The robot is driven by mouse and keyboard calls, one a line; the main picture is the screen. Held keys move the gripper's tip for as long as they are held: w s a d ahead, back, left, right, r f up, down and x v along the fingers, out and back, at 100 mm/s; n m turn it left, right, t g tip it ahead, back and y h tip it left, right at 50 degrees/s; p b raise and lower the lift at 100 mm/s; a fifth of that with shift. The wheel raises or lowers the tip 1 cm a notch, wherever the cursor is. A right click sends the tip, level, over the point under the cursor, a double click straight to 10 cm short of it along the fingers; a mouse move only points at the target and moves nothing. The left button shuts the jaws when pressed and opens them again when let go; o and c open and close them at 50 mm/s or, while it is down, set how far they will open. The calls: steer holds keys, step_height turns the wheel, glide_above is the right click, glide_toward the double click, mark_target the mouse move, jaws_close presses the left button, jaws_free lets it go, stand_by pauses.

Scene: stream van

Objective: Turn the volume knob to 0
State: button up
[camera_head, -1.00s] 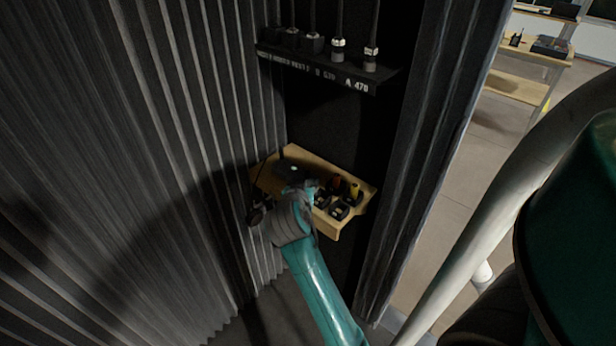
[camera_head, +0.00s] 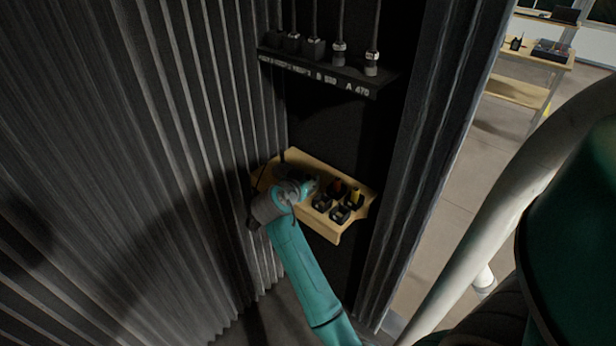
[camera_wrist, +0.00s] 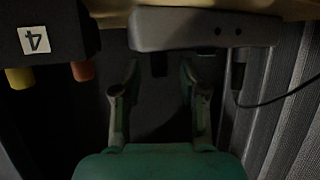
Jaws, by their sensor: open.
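In the wrist view, a grey device (camera_wrist: 205,29) with two dark round holes sits at the top, at the edge of the wooden shelf. A small dark stub (camera_wrist: 158,65), possibly the volume knob, juts from its near side. Any markings on it are too dark to read. My gripper (camera_wrist: 157,80) is open, with one fingertip on each side of the stub. I cannot tell whether they touch it. In the head view, my arm's wrist covers the device, and my fingers cannot be made out.
The wooden shelf (camera_head: 328,229) carries several black boxes (camera_head: 340,213) with yellow and orange parts. A box labelled 4 (camera_wrist: 50,35) is close on the left in the wrist view. A cable (camera_wrist: 270,103) hangs at the right. Ribbed curtains (camera_head: 150,150) flank the shelf.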

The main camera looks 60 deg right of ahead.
steer(key=shift+x, duration=0.8)
jaws_close()
steer(key=shift+s+n+t, duration=0.1)
steer(key=shift+n+t, duration=0.2)
steer(key=shift+t, duration=0.1)
steer(key=n+t+y, duration=0.1)
steer(key=n+t, duration=0.1)
steer(key=shift+t, duration=0.4)
steer(key=shift+n+t+y, duration=0.8)
steer(key=shift+n+t, duration=0.7)
steer(key=shift+n, duration=0.2)
